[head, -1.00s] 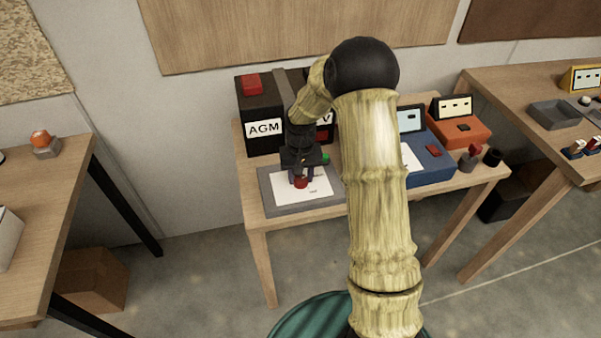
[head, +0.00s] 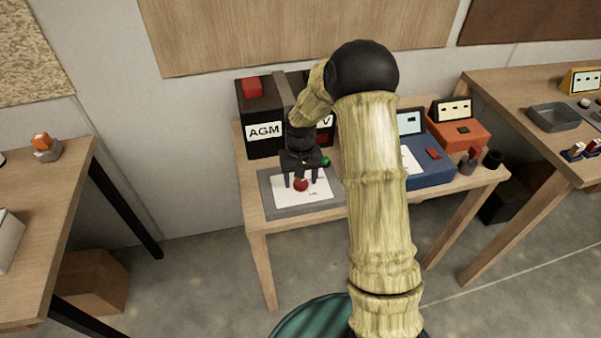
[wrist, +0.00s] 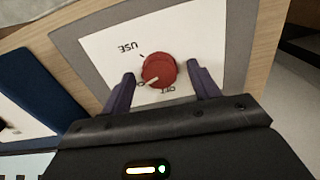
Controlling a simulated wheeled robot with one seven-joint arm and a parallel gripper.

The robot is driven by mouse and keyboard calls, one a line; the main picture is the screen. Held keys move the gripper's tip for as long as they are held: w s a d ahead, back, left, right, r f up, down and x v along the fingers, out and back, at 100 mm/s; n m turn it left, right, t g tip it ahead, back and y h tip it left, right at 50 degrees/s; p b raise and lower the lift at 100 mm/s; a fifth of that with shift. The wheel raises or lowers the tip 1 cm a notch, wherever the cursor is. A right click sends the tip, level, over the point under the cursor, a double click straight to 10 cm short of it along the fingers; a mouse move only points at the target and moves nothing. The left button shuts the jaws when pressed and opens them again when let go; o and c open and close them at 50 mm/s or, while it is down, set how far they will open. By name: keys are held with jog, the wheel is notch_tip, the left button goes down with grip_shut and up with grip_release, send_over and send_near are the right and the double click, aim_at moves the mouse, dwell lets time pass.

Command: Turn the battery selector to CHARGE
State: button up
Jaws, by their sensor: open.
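The red selector knob (wrist: 160,68) sits on a white label sheet (wrist: 103,52) on a grey panel. It also shows in the head view (head: 301,185). A pale pointer line on the knob faces lower left in the wrist view, toward a label partly hidden beside my left finger. "USE" reads upside down at the knob's upper left, and "OFF" upside down just below it. My gripper (head: 301,179) is open, its purple fingers on either side of the knob with visible gaps in the wrist view.
A black AGM battery box (head: 255,104) with a red cap stands behind the panel. A blue device (head: 428,170) and an orange device (head: 466,128) are to the right on the same wooden table (head: 257,235). Another table (head: 50,200) stands at the left.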

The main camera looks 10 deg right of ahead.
aim_at(301, 181)
notch_tip(301, 181, up, 17)
jog(key=shift+r, duration=0.2)
dwell(0.3)
dwell(0.4)
jog(key=s+r+t+p, duration=0.1)
jog(key=s+p, duration=0.5)
jog(key=s, duration=1.5)
jog(key=shift+r+t+p, duration=0.35)
jog(key=shift+t, duration=0.45)
jog(key=shift+s+d, duration=0.1)
jog(key=shift+d, duration=0.05)
